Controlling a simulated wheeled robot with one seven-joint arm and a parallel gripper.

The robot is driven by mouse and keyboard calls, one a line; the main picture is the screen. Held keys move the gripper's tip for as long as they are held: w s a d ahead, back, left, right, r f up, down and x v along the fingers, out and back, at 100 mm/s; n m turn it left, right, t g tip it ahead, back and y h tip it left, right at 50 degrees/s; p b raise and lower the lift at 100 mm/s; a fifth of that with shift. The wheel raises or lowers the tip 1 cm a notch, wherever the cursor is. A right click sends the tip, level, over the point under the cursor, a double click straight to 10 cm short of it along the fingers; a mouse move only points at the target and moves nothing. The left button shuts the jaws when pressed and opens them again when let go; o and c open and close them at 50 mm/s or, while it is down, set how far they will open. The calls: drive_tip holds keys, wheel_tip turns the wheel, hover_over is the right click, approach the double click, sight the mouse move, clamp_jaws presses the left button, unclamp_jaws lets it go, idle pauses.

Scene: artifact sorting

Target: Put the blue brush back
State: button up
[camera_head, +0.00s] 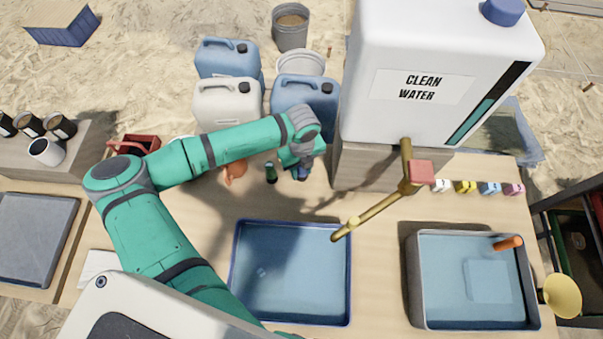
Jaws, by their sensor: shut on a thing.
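My gripper (303,167) is over the back of the table, left of the clean water tank. It points down and is shut on a small dark blue thing (302,175), which I take to be the blue brush. The gripper hides most of it, and I cannot tell its tilt or whether it touches the table. A row of small coloured pieces stands along the back right of the table: white (440,186), yellow (466,187), light blue (490,188) and pink (513,189). They are too small to make out clearly.
The clean water tank (385,95) stands behind a brass tap (375,208). A blue-rimmed basin (236,270) is at front centre. A grey basin (412,275) at right has an orange cylinder (508,243) on its rim. A small dark green bottle (271,173) stands left of my gripper. Jerrycans (228,103) are behind.

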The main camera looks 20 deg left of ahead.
sight(301, 175)
drive_tip(key=shift+f, duration=1.4)
drive_tip(key=shift+f, duration=0.15)
drive_tip(key=o, duration=1)
drive_tip(key=shift+s, duration=0.1)
wheel_tip(301, 175, up, 12)
drive_tip(key=shift+d+r, duration=0.1)
drive_tip(key=shift+r, duration=0.1)
